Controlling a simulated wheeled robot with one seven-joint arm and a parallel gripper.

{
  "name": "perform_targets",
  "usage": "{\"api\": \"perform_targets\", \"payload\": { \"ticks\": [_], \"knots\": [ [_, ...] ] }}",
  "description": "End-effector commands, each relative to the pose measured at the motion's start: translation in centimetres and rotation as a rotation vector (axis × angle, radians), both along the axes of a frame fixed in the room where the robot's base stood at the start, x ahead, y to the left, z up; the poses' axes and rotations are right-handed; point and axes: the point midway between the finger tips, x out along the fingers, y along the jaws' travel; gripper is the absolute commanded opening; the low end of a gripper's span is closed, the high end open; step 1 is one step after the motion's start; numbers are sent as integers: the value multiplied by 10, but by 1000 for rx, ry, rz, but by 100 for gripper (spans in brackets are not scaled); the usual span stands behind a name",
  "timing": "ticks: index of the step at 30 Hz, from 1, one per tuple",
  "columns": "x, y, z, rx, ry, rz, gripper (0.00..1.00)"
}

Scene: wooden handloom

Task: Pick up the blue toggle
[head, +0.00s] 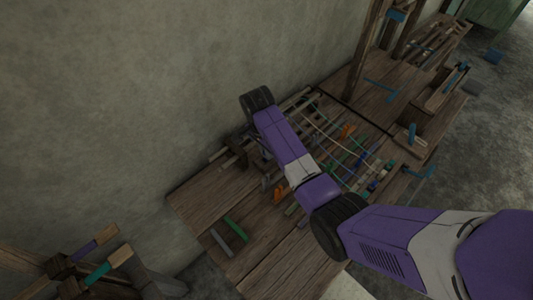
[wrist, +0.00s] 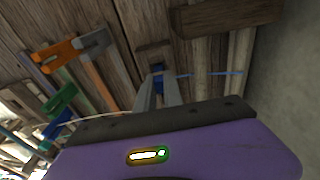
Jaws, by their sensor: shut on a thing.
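In the wrist view my gripper (wrist: 159,82) has its two grey fingers close together, shut on the small blue toggle (wrist: 157,68). Only a little of the toggle shows between the fingertips. A thin blue cord or rod (wrist: 210,73) runs to the right from beside it, over wooden slats. I cannot tell whether the toggle is clear of the wood behind it. In the head view my arm hides the gripper and the toggle.
In the wrist view an orange piece (wrist: 57,49), a green piece (wrist: 62,98) and another blue piece (wrist: 58,131) lie to the left. In the head view the wooden loom bench (head: 195,192) runs along a grey wall (head: 130,90). A green bar (head: 237,229) lies near its front left.

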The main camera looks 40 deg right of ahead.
Motion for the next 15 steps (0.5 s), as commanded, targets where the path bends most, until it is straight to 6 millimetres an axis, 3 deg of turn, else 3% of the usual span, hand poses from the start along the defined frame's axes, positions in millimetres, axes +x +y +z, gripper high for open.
{"api": "perform_targets", "payload": {
  "ticks": [5, 15],
  "knots": [
    [2, 0, 28, -2, -6, 1, 0],
    [2, 2, 113, 1, -5, 3, 0]
  ]
}}
